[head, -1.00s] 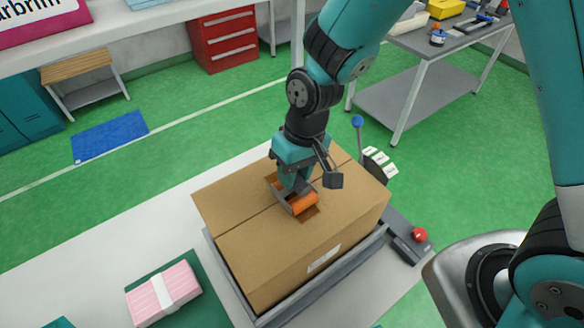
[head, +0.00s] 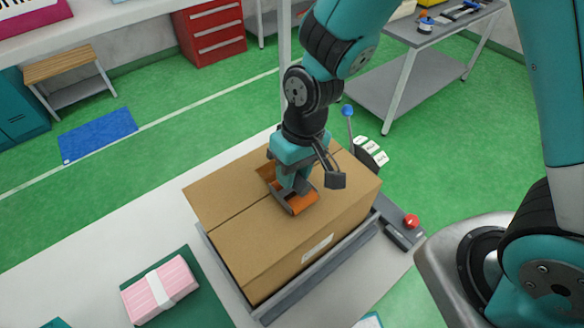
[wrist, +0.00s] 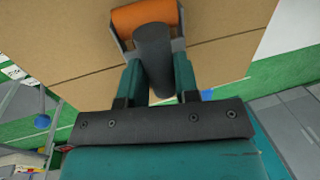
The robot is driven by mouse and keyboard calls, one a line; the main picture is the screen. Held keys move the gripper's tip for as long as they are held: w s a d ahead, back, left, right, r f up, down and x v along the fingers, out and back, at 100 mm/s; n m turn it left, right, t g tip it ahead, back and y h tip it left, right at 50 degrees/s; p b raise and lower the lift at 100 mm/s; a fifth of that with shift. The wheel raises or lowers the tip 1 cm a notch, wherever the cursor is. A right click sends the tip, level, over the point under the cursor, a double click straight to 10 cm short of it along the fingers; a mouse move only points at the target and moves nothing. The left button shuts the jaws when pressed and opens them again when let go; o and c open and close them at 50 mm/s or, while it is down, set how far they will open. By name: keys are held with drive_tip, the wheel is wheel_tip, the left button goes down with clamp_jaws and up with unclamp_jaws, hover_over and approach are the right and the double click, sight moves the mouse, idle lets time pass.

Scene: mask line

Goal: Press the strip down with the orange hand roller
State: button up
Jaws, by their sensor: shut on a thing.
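The cardboard box (head: 235,190) sits closed, with a seam across its top. The brown strip (head: 265,173) lies across that seam; its far end shows behind my gripper, and the rest is largely hidden by the tool. The orange hand roller (head: 299,204) is on the box top at the strip's near part; whether it touches cannot be told. Its orange drum also shows at the top of the wrist view (wrist: 146,17), with a dark handle below. My gripper (head: 294,178) is shut on that handle, pointing down; its two teal fingers flank it in the wrist view (wrist: 158,78).
The box rests in a grey tray (head: 290,296) on a pale table. A lever with a blue knob (head: 348,111) and a red button (head: 411,221) stand to the right. A pink package (head: 160,290) lies on a green mat at lower left.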

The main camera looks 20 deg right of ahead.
drive_tip(key=shift+w+a, duration=0.2)
drive_tip(key=shift+w, duration=0.3)
drive_tip(key=shift+w+a, duration=0.2)
drive_tip(key=shift+w, duration=0.25)
drive_tip(key=shift+w, duration=0.1)
drive_tip(key=shift+w+a, duration=0.4)
drive_tip(key=shift+w, duration=0.45)
drive_tip(key=shift+w, duration=0.1)
drive_tip(key=shift+w+a+p, duration=0.25)
drive_tip(key=shift+w+a, duration=0.1)
drive_tip(key=shift+w, duration=0.5)
drive_tip(key=shift+w+a+p, duration=0.2)
drive_tip(key=shift+w+a, duration=0.15)
drive_tip(key=shift+w, duration=0.45)
drive_tip(key=shift+s+d, duration=0.3)
drive_tip(key=shift+s, duration=0.45)
drive_tip(key=shift+s+d, duration=0.3)
drive_tip(key=shift+s, duration=0.45)
drive_tip(key=shift+s, duration=0.1)
drive_tip(key=shift+s+d, duration=0.15)
drive_tip(key=shift+s, duration=0.1)
